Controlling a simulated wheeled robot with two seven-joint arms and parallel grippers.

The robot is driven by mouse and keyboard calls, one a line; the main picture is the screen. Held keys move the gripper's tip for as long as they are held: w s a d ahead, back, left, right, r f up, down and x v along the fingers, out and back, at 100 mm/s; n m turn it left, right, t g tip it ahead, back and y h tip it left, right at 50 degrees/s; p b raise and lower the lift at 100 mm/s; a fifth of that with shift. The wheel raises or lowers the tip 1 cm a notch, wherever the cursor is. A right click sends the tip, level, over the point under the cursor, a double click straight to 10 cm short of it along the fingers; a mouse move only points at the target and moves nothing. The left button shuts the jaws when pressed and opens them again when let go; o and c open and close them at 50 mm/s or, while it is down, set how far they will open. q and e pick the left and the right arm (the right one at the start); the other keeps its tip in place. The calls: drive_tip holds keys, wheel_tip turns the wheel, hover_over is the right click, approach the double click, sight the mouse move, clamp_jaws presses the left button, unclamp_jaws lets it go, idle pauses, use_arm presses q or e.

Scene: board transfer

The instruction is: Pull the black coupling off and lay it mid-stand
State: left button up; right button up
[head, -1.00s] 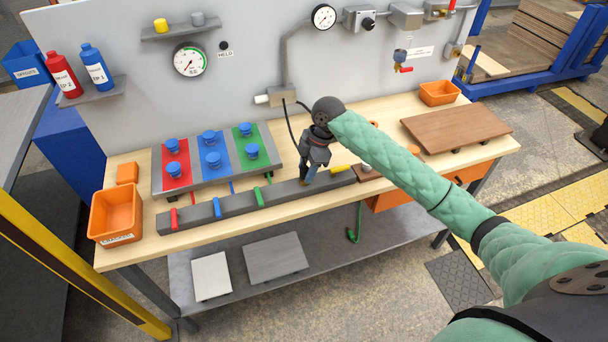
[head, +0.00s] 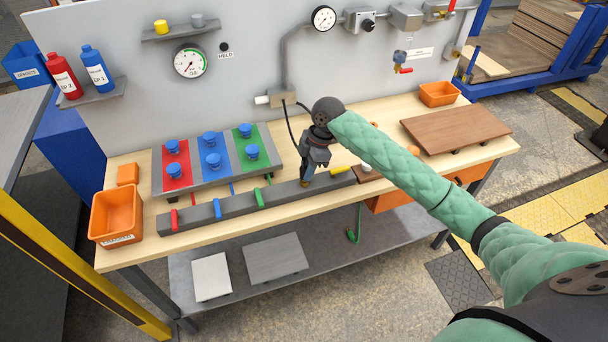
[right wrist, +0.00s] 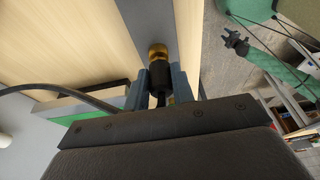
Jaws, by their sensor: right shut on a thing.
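My right gripper (head: 307,178) points down at the right part of the long dark grey bar (head: 240,204) along the bench front. In the right wrist view, its two grey-blue fingers (right wrist: 161,78) are shut on the black coupling (right wrist: 159,74). The coupling is in line with a brass fitting (right wrist: 157,50) just beyond it, over the grey bar; I cannot tell whether they are joined. In the head view the gripper mostly hides the coupling. My left gripper (right wrist: 236,42) shows small in the right wrist view, away from the bench; its jaws are too small to read.
Red, blue and green handles sit along the bar. Behind it is a grey stand (head: 193,181) with coloured panels and blue knobs. A black hose (right wrist: 50,88) runs beside the gripper. An orange bin (head: 116,214) is left, a brown board (head: 456,134) right.

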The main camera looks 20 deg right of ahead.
drive_tip(key=shift+r, duration=0.55)
drive_tip(key=shift+r+p, duration=0.9)
drive_tip(key=shift+p, duration=0.2)
drive_tip(key=shift+r+p, duration=1.95)
drive_tip(key=shift+r, duration=0.25)
drive_tip(key=shift+d+f, duration=0.1)
